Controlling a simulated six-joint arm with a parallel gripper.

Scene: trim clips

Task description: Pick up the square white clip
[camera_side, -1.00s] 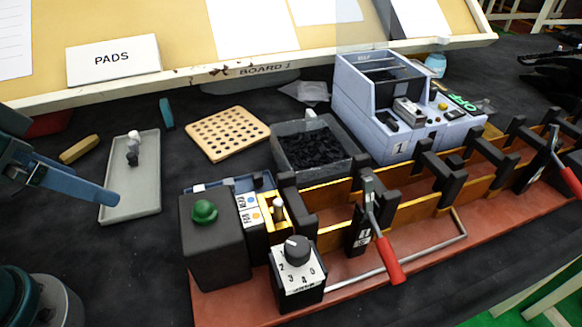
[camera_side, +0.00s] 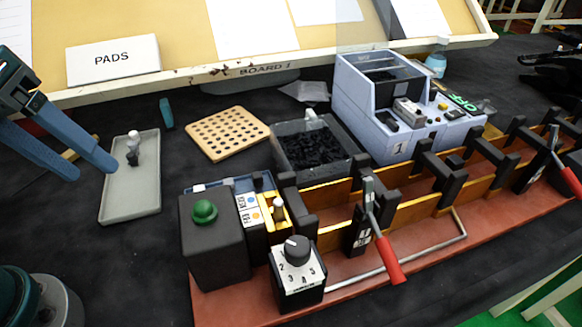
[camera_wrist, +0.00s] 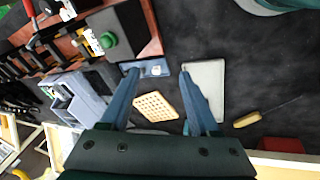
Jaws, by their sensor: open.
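A small white piece (camera_wrist: 156,70) lies in a blue tray (camera_wrist: 146,67), seen between my fingertips in the wrist view; it looks roughly square. In the side view a bit of white (camera_side: 198,188) shows at that blue tray, mostly hidden behind the black box. A small white and grey upright piece (camera_side: 133,149) stands in a grey tray (camera_side: 118,212). I cannot tell for certain which is the square white clip. My gripper (camera_side: 95,173) is open and empty, left of the grey tray in the side view; both fingers also show in the wrist view (camera_wrist: 158,73).
A black box with a green button (camera_side: 205,211) stands in front of the blue tray. A perforated wooden board (camera_side: 227,133) and a bin of black pieces (camera_side: 315,150) lie beyond. A rail with red-handled clamps (camera_side: 390,262) runs right.

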